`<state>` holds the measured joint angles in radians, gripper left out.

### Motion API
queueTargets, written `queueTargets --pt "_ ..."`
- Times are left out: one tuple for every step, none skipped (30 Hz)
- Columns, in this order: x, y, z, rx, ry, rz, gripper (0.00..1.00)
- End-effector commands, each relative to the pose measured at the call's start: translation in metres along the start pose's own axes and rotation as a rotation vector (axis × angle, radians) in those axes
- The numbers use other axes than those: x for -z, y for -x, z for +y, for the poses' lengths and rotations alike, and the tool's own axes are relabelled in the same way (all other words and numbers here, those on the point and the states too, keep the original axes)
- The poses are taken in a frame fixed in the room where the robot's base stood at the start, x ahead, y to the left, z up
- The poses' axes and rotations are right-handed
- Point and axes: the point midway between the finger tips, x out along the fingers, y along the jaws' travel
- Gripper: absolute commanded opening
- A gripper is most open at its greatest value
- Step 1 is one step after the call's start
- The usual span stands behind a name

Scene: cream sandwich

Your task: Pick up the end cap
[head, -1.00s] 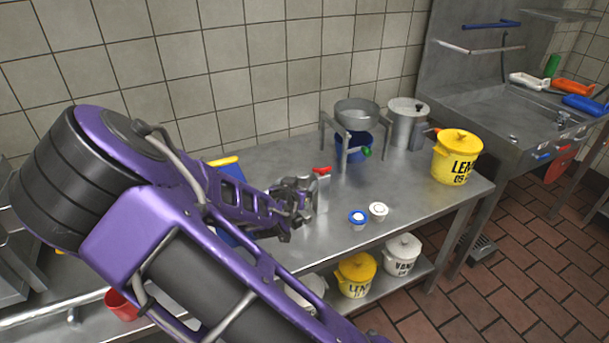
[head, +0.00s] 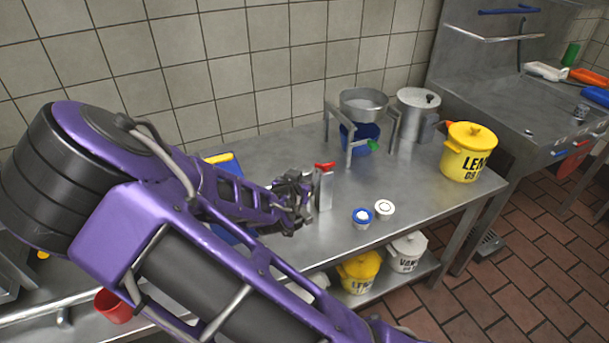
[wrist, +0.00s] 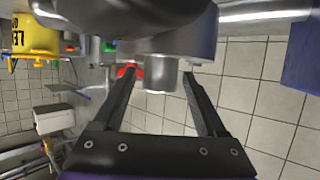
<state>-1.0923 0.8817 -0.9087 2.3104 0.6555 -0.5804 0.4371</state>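My gripper (head: 308,196) is at the left side of an upright metal dispenser-like body (head: 326,191) with a red top lever, on the steel table. In the wrist view my gripper (wrist: 161,72) is open, with its two fingers apart. A short grey cylinder (wrist: 162,78) projects from a larger metal body (wrist: 170,35) between the fingertips, with gaps on both sides. I cannot tell whether this cylinder is the end cap. Two small round pieces, a blue-rimmed one (head: 362,217) and a white one (head: 384,208), are on the table to the right, apart from my gripper.
A metal bowl on a stand (head: 364,103), a lidded steel pot (head: 417,113) and a yellow lidded pot (head: 468,152) stand behind and to the right. A blue item (head: 222,170) is partly hidden behind my arm. The steel table (head: 425,185) is clear at front right.

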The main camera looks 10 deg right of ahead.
Motion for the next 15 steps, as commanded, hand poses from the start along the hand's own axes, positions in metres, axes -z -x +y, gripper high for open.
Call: queueTargets --pt "0.0001 -0.0001 -0.0001 0.0 0.0 0.0 0.63" --pt "0.0001 -0.0001 -0.0001 0.0 0.0 0.0 0.57" --pt "0.0001 -0.0001 -0.0001 0.0 0.0 0.0 0.5" --pt "0.0001 -0.0001 -0.0001 0.0 0.0 0.0 0.45" --pt "0.0001 -0.0001 -0.0001 0.0 0.0 0.0 0.39" --pt "0.0001 -0.0001 -0.0001 0.0 0.0 0.0 0.32" --pt "0.0001 -0.0001 -0.0001 0.0 0.0 0.0 0.27" --pt "0.0001 -0.0001 -0.0001 0.0 0.0 0.0 0.21" --pt "0.0002 -0.0001 -0.0001 0.0 0.0 0.0 0.14" --pt "0.0002 -0.0001 -0.0001 0.0 0.0 0.0 0.09" --pt "0.0002 -0.0001 -0.0001 0.0 0.0 0.0 0.03" --pt "0.0002 -0.0001 -0.0001 0.0 0.0 0.0 0.0" --pt "0.0002 -0.0001 -0.0001 0.0 0.0 0.0 0.0" --pt "0.0002 -0.0001 -0.0001 0.0 0.0 0.0 0.0" --pt "0.0006 -0.0002 -0.0002 0.0 -0.001 0.001 0.0"
